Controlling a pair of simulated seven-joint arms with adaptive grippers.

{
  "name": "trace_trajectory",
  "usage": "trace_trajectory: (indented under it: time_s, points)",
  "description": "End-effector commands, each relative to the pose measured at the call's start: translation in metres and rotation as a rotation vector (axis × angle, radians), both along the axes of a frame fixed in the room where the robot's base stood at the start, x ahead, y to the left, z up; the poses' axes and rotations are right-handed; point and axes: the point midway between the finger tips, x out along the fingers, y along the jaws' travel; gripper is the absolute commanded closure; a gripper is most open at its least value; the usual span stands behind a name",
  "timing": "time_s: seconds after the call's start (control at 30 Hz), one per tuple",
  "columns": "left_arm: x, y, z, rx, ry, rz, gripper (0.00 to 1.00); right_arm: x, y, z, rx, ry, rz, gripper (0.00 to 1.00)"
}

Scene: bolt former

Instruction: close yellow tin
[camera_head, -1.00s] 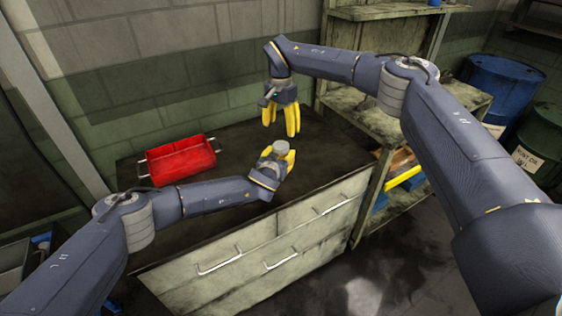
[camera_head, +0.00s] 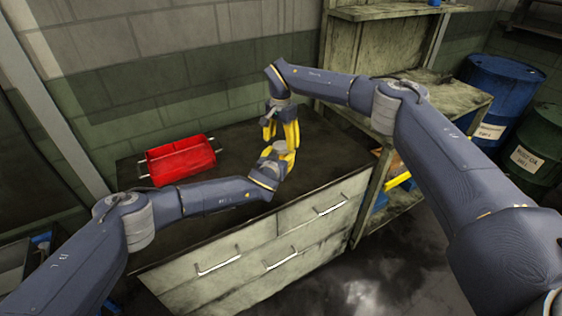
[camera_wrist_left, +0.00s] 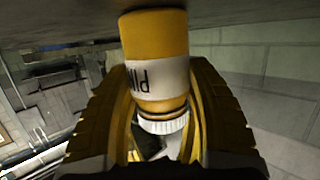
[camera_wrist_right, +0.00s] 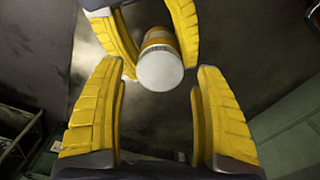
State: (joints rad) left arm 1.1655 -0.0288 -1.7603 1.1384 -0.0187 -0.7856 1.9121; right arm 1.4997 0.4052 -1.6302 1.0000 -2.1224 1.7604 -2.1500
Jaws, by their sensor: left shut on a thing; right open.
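The yellow tin (camera_wrist_left: 155,45) has a white label with dark letters. It stands between the two ridged yellow fingers of my left gripper (camera_wrist_left: 160,105), which is shut on it above the bench top. A white ribbed lid (camera_wrist_left: 165,124) sits on the tin's end, with a narrow neck showing beside it; I cannot tell how tight it is. In the right wrist view the round lid (camera_wrist_right: 160,71) faces my right gripper (camera_wrist_right: 160,95), which is open, its fingers pointing toward the lid from above and apart from it. In the head view the lid (camera_head: 279,146) is partly hidden.
A red tray (camera_head: 180,160) with metal handles sits on the dark bench top (camera_head: 225,170), left of the grippers. Drawers with handles front the bench. Shelves stand to the right, with a blue barrel (camera_head: 500,95) and a green barrel (camera_head: 535,140) beyond.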

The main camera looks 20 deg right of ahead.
Motion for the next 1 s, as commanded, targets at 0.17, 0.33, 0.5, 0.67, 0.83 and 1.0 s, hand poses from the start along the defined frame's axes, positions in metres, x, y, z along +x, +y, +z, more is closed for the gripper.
trace_trajectory:
  time_s: [0.17, 0.33, 0.5, 0.67, 0.83, 1.0]
  points:
    - [0.0, 0.0, -0.001, 0.001, 0.001, 0.0, 1.0, 0.0, 0.0, -0.012, -0.001, -0.001, 0.0, 0.3]
    - [0.0, 0.0, -0.001, 0.001, 0.001, 0.0, 1.0, 0.0, 0.0, -0.016, 0.0, 0.0, 0.0, 0.3]
    - [0.0, 0.0, -0.001, 0.001, 0.001, 0.0, 1.0, 0.0, 0.0, -0.016, 0.0, 0.0, 0.0, 0.3]
    - [0.0, 0.0, -0.001, 0.001, 0.001, 0.0, 1.0, 0.0, 0.0, -0.016, -0.001, -0.001, 0.0, 0.35]
    - [0.0, 0.0, -0.001, 0.001, 0.001, 0.0, 1.0, 0.0, 0.0, -0.016, -0.001, -0.001, 0.0, 0.55]
    - [0.0, 0.0, -0.001, 0.001, 0.001, 0.0, 1.0, 0.0, 0.0, -0.016, -0.001, -0.001, -0.001, 0.75]
